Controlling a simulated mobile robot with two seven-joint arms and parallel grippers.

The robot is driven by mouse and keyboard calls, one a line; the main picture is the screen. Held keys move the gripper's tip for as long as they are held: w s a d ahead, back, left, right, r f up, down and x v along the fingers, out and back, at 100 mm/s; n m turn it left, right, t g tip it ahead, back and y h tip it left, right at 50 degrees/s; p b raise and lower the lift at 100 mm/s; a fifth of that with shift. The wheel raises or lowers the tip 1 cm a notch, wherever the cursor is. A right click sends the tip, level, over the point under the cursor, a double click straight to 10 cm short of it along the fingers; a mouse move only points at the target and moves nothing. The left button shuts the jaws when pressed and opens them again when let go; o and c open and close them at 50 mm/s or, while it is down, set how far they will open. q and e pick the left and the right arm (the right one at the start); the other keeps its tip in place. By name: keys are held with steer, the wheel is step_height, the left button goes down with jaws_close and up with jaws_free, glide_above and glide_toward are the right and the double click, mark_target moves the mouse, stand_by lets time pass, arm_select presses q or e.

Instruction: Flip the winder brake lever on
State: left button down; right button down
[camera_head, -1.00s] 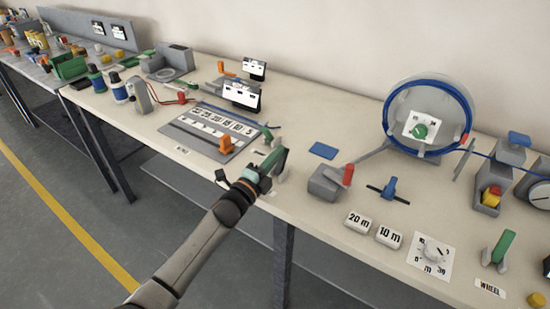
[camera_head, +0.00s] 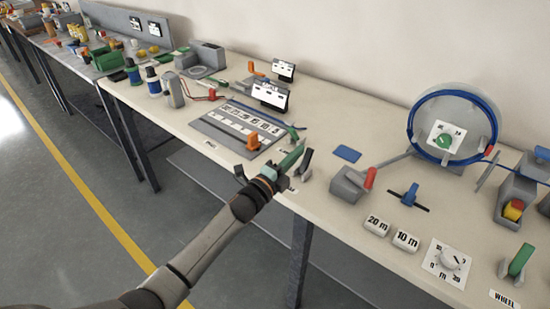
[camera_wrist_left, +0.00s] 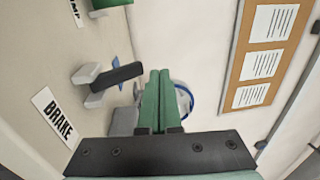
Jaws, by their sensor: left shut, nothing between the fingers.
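The brake lever is a dark handle on a small light-grey base. In the left wrist view the lever (camera_wrist_left: 118,75) stands beside a white label reading BRAKE (camera_wrist_left: 52,117). In the head view the lever (camera_head: 304,163) is near the table's front edge, just right of my left gripper. My left gripper (camera_head: 291,157) has green fingers, shut and empty. In the left wrist view the shut fingers (camera_wrist_left: 157,98) point past the lever, with a small gap between them in the picture. Whether they touch it I cannot tell. My right gripper is not in view.
Right of the lever are a grey box with a red handle (camera_head: 370,179), a blue-handled valve (camera_head: 410,196) and a spool with blue line (camera_head: 452,128). A grey panel with number tiles (camera_head: 239,128) lies to the left.

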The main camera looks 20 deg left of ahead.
arm_select(q)
steer(key=s+a+r+p, duration=0.1)
steer(key=s+a+r, duration=0.2)
steer(key=s+r, duration=0.2)
steer(key=s, duration=0.3)
steer(key=shift+s+r, duration=0.15)
steer(key=shift+s, duration=0.25)
steer(key=shift+a, duration=0.1)
steer(key=s+f+n+g+y, duration=0.2)
steer(key=s+f+n+g, duration=0.2)
steer(key=s+f+n, duration=0.6)
steer(key=s+d+f+n+g+y, duration=0.1)
steer(key=s+f+n+g, duration=0.3)
steer(key=s+f+n, duration=0.6)
steer(key=s+f+y, duration=0.1)
steer(key=s+f, duration=0.5)
steer(key=s, duration=0.2)
steer(key=shift+d+f+g, duration=0.3)
steer(key=shift+f, duration=0.1)
